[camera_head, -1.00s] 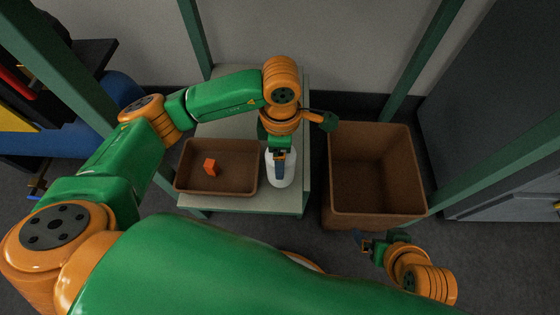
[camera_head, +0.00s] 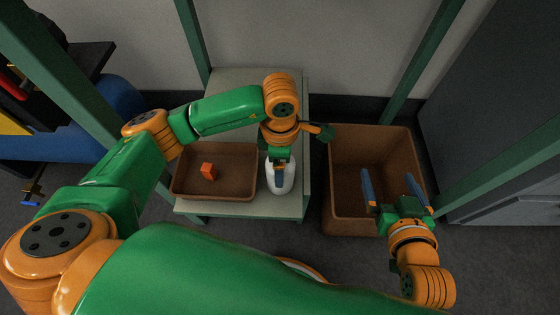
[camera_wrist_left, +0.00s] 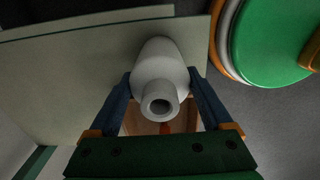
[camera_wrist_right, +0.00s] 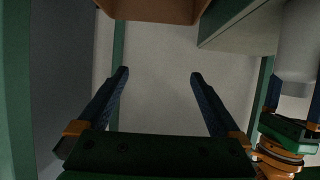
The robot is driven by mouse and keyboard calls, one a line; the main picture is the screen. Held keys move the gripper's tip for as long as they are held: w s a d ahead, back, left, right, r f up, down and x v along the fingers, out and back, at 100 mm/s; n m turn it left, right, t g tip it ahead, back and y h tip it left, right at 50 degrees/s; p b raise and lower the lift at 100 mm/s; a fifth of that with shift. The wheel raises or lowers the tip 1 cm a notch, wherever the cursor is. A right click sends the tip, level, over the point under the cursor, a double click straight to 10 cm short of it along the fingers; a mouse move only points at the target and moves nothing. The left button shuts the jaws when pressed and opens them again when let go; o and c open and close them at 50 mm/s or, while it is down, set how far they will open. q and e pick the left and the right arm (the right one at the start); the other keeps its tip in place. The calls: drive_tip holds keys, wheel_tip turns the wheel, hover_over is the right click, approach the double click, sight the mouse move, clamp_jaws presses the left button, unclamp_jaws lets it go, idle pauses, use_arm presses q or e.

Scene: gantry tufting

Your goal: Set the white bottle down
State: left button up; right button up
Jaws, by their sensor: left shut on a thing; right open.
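The white bottle (camera_head: 290,181) is upright at the right part of the pale table (camera_head: 240,208), beside the brown tray. I cannot tell whether its base touches the table. My left gripper (camera_head: 280,172) is shut on it from above and hides part of it. In the left wrist view the bottle (camera_wrist_left: 160,72) sits between both fingers, its open neck toward the camera. My right gripper (camera_head: 388,176) is open and empty over the front of the large brown bin. Its spread fingers also show in the right wrist view (camera_wrist_right: 160,74).
The shallow brown tray (camera_head: 182,193) left of the bottle holds an orange block (camera_head: 208,171). The large brown bin (camera_head: 340,215) stands right of the table and looks empty. Green posts (camera_head: 425,60) frame the station. A narrow strip of table is free in front of the bottle.

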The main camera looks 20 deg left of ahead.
drive_tip(key=shift+w+a+r, duration=0.1)
drive_tip(key=shift+w+r, duration=0.05)
drive_tip(key=shift+r, duration=0.1)
use_arm(q)
drive_tip(key=o, duration=1.5)
use_arm(e)
drive_tip(key=shift+r+t, duration=0.2)
drive_tip(key=shift+t, duration=0.1)
use_arm(q)
wheel_tip(320, 180, up, 3)
drive_tip(key=shift+r+p, duration=0.1)
drive_tip(key=shift+p, duration=0.6)
wheel_tip(320, 180, up, 4)
drive_tip(key=shift+r+p, duration=0.2)
drive_tip(key=shift+p, duration=0.75)
wheel_tip(320, 180, up, 4)
drive_tip(key=shift+r+p, duration=0.1)
drive_tip(key=shift+p, duration=0.55)
drive_tip(key=shift+r, duration=0.2)
use_arm(e)
drive_tip(key=s+d+f+g+h, duration=0.2)
drive_tip(key=s+d+f+g, duration=0.2)
drive_tip(key=s+f+g, duration=0.6)
drive_tip(key=s+f, duration=0.3)
drive_tip(key=f, duration=0.2)
drive_tip(key=shift+f+m, duration=0.25)
drive_tip(key=shift+m, duration=0.05)
